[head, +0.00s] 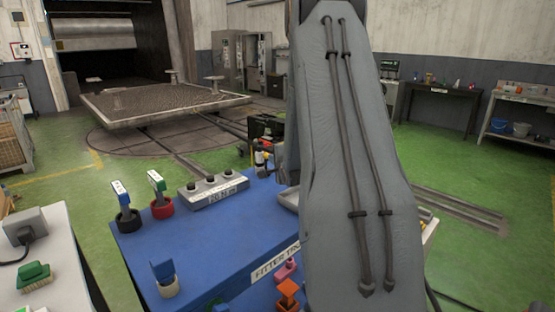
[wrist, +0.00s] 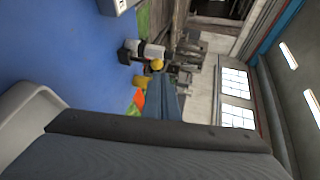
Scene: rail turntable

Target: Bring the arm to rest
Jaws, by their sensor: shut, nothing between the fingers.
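My arm's large grey link, with two dark cables along it, stands upright across the middle of the head view. It hides part of the blue trolley (head: 205,240) and the floor behind it. In the wrist view, a grey body with a dark edge, which I take as part of my gripper (wrist: 160,145), fills the bottom. It is shut and I see nothing held in it. The fingertips cannot be made out clearly. The wrist view is turned on its side and looks across the trolley's blue top (wrist: 55,60).
On the trolley stand a grey three-knob block (head: 213,190), black (head: 128,219) and red (head: 162,208) ring holders, and a pale holder with a blue item (head: 166,280). A light table (head: 60,260) is at left. The turntable deck (head: 165,101) lies behind; green floor is open at right.

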